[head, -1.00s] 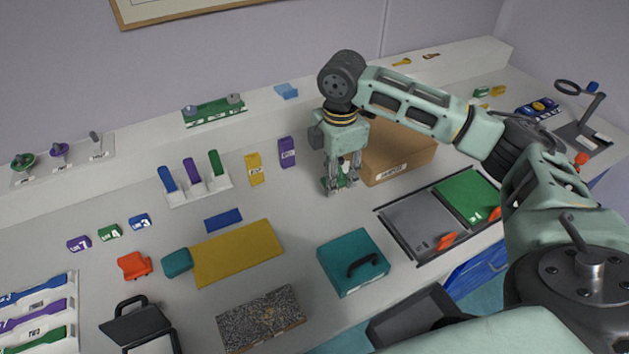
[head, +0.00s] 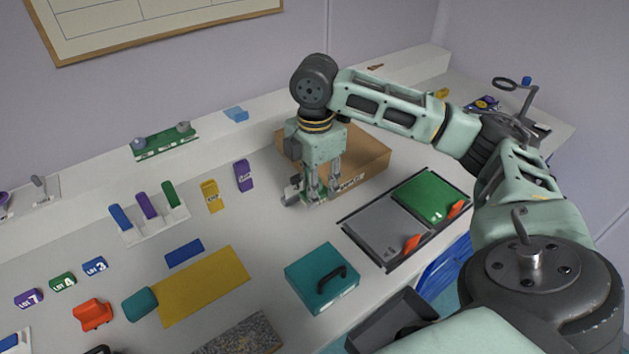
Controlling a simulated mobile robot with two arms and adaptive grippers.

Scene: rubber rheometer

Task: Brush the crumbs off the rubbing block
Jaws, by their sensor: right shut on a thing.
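My right gripper (head: 313,198) points down just in front of the cardboard box. It is shut on a small grey thing (head: 292,194), mostly hidden by the fingers. I cannot tell whether this thing touches the bench. I cannot tell for sure which thing is the rubbing block. A dark speckled slab (head: 240,337) with a yellowish patch lies at the bottom edge, partly cut off. A small teal block (head: 140,304) lies at the left end of a yellow mat (head: 203,287). Crumbs are too small to make out. My left gripper is not in view.
The open cardboard box (head: 362,176) stands behind the gripper. A teal case (head: 322,277) with a black handle and a tray with grey and green panels (head: 430,195) lie in front. A white rack (head: 150,226) stands left.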

